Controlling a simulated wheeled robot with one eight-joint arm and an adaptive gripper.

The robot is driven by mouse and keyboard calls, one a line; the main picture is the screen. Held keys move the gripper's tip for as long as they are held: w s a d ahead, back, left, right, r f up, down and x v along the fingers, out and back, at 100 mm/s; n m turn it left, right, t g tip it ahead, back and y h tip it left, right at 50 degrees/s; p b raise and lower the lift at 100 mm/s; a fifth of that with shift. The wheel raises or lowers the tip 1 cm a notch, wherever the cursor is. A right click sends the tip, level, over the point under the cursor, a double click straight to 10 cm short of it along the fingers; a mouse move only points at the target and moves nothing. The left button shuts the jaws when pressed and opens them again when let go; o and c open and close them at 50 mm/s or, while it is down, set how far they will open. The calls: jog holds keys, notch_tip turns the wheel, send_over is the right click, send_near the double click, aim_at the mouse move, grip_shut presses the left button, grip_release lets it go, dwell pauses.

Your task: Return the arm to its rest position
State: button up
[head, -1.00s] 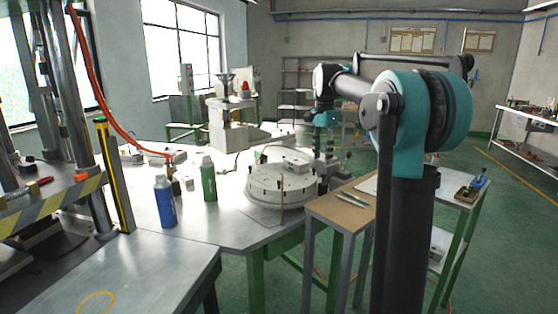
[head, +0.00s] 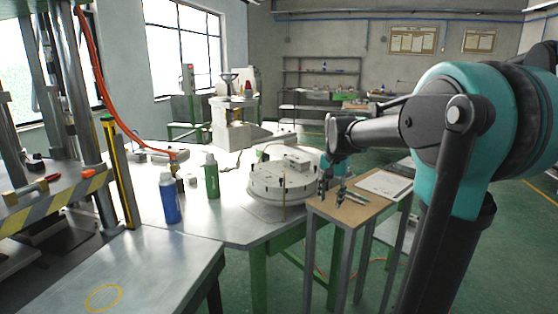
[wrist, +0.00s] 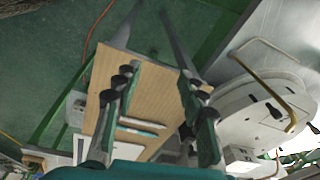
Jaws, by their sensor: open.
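My gripper (head: 332,192) hangs at the end of my teal and dark grey arm, above the left part of the small wooden-topped stand in the head view. Its two fingers are apart with nothing between them. In the wrist view my gripper (wrist: 158,85) also shows spread fingers, with the wooden top (wrist: 150,85) behind them. My arm is bent, reaching left from the right side of the head view.
The small stand (head: 375,207) bears thin tools and a white sheet (head: 384,184). A round white mould (head: 284,178) sits on the metal table's edge left of my gripper. Blue (head: 169,198) and green (head: 211,177) bottles stand farther left. Green floor is open behind.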

jog(key=s+d+f+n+t, duration=0.2)
jog(key=s+f+n, duration=0.5)
jog(key=s+f, duration=1.2)
jog(key=s, duration=0.3)
jog(key=shift+f+t, duration=0.3)
jog(key=shift+f, duration=0.05)
